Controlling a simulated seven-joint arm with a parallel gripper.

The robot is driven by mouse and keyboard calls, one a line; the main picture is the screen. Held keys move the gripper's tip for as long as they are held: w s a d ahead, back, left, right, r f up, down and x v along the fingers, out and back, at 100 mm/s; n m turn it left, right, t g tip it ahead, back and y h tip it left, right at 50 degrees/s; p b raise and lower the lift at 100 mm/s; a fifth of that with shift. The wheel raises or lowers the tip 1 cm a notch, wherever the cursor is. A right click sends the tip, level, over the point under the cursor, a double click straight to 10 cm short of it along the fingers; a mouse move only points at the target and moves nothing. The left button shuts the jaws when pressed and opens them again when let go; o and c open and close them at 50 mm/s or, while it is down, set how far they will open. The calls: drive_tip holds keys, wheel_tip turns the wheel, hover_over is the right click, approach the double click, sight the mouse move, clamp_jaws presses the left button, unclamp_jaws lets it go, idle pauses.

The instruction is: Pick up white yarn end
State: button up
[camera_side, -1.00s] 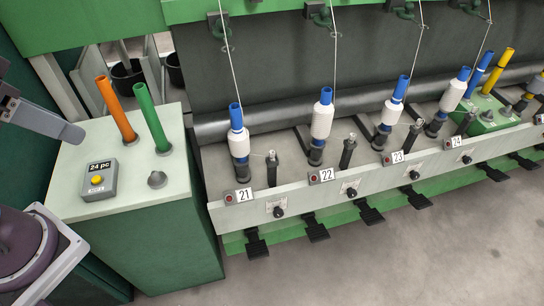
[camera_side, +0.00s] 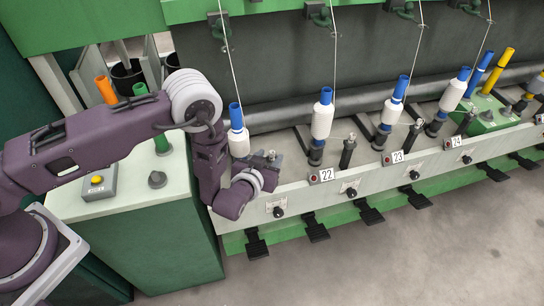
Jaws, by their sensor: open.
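My gripper (camera_side: 268,158) is at the leftmost spindle station, low beside the white yarn bobbin (camera_side: 238,142) on its blue tube (camera_side: 236,115). It is open, but its fingers are small and partly hidden by my wrist. The white yarn end at this station cannot be made out; my gripper and wrist cover the area between the bobbin and the short black post. A white yarn strand (camera_side: 228,55) runs from above down to the top of the blue tube. My wrist hides the lower part of this spindle and the number 21 plate.
Similar white bobbins stand to the right at stations 22 (camera_side: 322,120), 23 (camera_side: 392,110) and 24 (camera_side: 449,96), each by a short black post. An orange tube (camera_side: 106,90) and a green tube stand on the cabinet behind my arm. The floor in front is clear.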

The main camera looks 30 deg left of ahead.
sight(273, 151)
drive_tip(key=shift+w+a+f, duration=0.15)
drive_tip(key=shift+w+f, duration=0.1)
drive_tip(key=shift+f, duration=0.05)
drive_tip(key=x, duration=0.6)
drive_tip(key=shift+w+a+r, duration=0.1)
drive_tip(key=shift+w+a, duration=0.05)
drive_tip(key=shift+w, duration=0.05)
clamp_jaws()
